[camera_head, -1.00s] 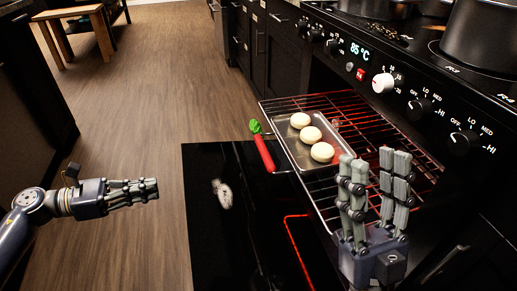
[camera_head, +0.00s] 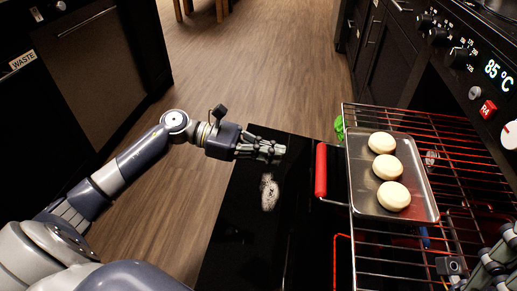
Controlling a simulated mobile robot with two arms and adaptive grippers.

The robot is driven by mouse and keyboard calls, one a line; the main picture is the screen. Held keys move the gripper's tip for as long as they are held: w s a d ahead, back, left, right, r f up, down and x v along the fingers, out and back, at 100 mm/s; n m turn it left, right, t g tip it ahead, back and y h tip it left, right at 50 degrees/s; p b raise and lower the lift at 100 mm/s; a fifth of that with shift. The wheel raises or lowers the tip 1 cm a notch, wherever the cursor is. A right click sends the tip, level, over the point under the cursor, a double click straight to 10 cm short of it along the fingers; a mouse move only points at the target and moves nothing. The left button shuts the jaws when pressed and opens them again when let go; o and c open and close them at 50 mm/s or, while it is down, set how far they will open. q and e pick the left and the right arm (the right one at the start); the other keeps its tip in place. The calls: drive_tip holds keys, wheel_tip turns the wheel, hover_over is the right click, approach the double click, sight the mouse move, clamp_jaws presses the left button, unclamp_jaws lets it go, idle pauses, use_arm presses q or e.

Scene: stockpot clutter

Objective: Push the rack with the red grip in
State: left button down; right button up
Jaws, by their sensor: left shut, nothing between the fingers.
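The oven rack (camera_head: 448,150) is pulled out of the oven over the lowered black door. A red grip (camera_head: 321,170) is at its left front edge, beside a metal tray (camera_head: 357,190) on the rack. The tray holds three pale round buns (camera_head: 389,168). My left gripper (camera_head: 281,151) is shut and empty, over the door to the left of the red grip, with a small gap between them. My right gripper (camera_head: 488,262) shows only partly at the lower right corner, near the rack; whether it is open is unclear.
The lowered oven door (camera_head: 245,225) lies below, with a pale patch on it. A small green thing (camera_head: 339,127) is by the grip's far end. The control panel (camera_head: 465,58) is at upper right. Wood floor (camera_head: 255,60) is clear beyond. A waste cabinet (camera_head: 25,62) stands at left.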

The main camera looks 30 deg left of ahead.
use_arm(q)
drive_tip(key=b+x, duration=0.1)
drive_tip(key=x, duration=0.6)
drive_tip(key=shift+d, duration=0.15)
drive_tip(key=p, duration=0.2)
approach(432, 177)
drive_tip(key=x, duration=0.9)
drive_tip(key=shift+s+f+b, duration=0.1)
drive_tip(key=shift+f+b, duration=0.15)
drive_tip(key=shift+b, duration=0.15)
drive_tip(key=shift+r, duration=0.15)
drive_tip(key=shift+d, duration=0.1)
drive_tip(key=shift+r, duration=0.1)
